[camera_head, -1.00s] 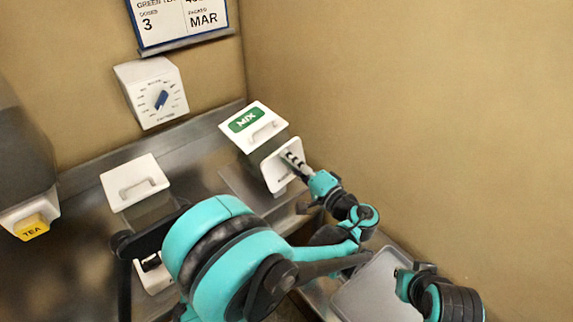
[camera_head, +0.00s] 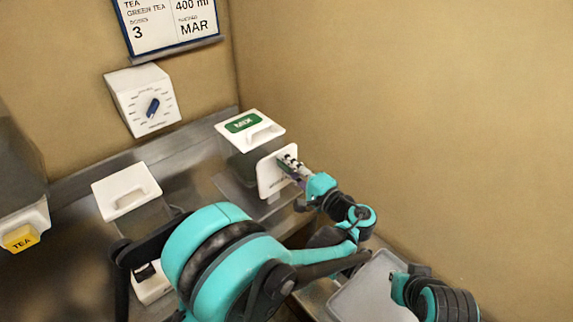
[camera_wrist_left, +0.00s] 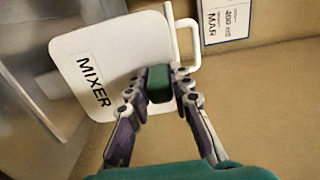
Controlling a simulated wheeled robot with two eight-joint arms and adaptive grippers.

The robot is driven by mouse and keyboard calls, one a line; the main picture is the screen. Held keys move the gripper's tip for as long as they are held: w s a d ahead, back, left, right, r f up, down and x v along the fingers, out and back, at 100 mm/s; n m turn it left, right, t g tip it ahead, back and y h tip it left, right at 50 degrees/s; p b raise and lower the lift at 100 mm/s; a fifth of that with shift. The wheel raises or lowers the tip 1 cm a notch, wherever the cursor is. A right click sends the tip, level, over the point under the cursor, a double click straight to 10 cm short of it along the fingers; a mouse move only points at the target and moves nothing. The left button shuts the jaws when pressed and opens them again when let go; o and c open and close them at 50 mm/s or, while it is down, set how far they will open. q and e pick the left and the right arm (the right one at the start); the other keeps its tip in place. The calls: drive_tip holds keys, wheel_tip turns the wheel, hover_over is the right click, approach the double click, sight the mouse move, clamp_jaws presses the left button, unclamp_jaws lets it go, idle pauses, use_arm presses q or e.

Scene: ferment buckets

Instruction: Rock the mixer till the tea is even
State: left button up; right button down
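The mixer is a clear-sided box with a white lid marked MIX (camera_head: 262,136) and a white front plate (camera_head: 264,180). In the left wrist view the plate reads MIXER (camera_wrist_left: 75,50) and has a green block-shaped grip (camera_wrist_left: 158,84) on it. My left gripper (camera_head: 288,166) is at the plate's right side. In the left wrist view its two fingers close on the green grip from both sides. The tea inside is too dark and small to judge. Part of my right arm (camera_head: 436,297) shows at bottom right, but its fingers do not show.
A grey tray (camera_head: 365,292) lies at the lower right. A second white lid (camera_head: 125,190) is left of the mixer. A yellow TEA tap (camera_head: 20,238) is at far left, a dial box (camera_head: 140,100) and a card (camera_head: 165,25) on the wall. The wall stands close behind the mixer.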

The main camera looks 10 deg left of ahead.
use_arm(q)
drive_tip(key=o, duration=0.3)
drive_tip(key=v, duration=0.7)
drive_tip(key=shift+s+d, duration=0.15)
drive_tip(key=shift+d, duration=0.1)
idle(0.7)
